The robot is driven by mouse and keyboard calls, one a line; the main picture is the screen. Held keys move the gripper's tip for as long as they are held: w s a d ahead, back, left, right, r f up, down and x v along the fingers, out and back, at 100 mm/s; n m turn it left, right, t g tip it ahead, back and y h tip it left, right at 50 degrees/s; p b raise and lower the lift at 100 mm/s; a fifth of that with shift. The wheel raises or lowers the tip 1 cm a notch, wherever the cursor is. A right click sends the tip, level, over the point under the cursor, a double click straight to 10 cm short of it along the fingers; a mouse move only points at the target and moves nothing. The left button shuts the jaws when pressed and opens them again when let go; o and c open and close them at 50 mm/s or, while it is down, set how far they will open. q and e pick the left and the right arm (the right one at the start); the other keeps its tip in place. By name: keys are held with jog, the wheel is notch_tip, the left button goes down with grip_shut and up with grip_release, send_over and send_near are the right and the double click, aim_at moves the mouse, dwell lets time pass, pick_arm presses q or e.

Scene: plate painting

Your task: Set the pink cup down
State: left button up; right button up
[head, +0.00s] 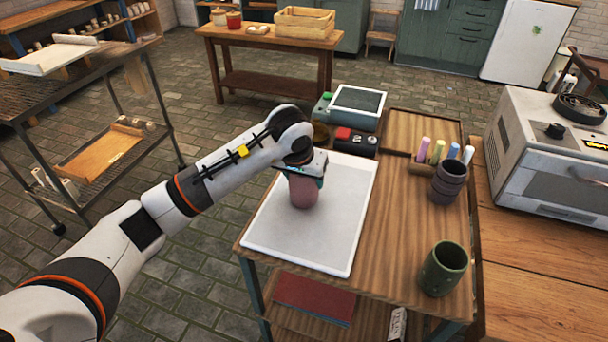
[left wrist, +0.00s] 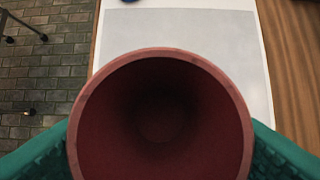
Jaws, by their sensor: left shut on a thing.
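The pink cup (head: 304,192) is upright over the white tray (head: 267,230) on the wooden table. It also shows in the left wrist view (left wrist: 160,61), where I look down into its empty, dark inside. My left gripper (head: 305,175) is shut on the cup from above, with a green finger on each side of it. I cannot tell whether the cup's base touches the tray. The gripper hides part of the cup's top in the head view. My right gripper is not in view.
A green cup (head: 444,268) and a dark ribbed cup (head: 448,183) stand right of the tray. Coloured markers (head: 437,151) stand behind them. A green device with a screen (head: 355,105) is at the back. Most of the tray around the cup is bare.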

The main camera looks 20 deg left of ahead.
pick_arm(q)
jog(key=o, duration=0.8)
jog(key=shift+f, duration=0.1)
jog(key=o, duration=0.4)
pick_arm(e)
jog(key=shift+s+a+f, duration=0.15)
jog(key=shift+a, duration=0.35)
pick_arm(q)
jog(key=shift+r, duration=0.35)
jog(key=v, duration=1.1)
jog(key=shift+s+r+b, duration=0.25)
jog(key=shift+r+b, duration=0.05)
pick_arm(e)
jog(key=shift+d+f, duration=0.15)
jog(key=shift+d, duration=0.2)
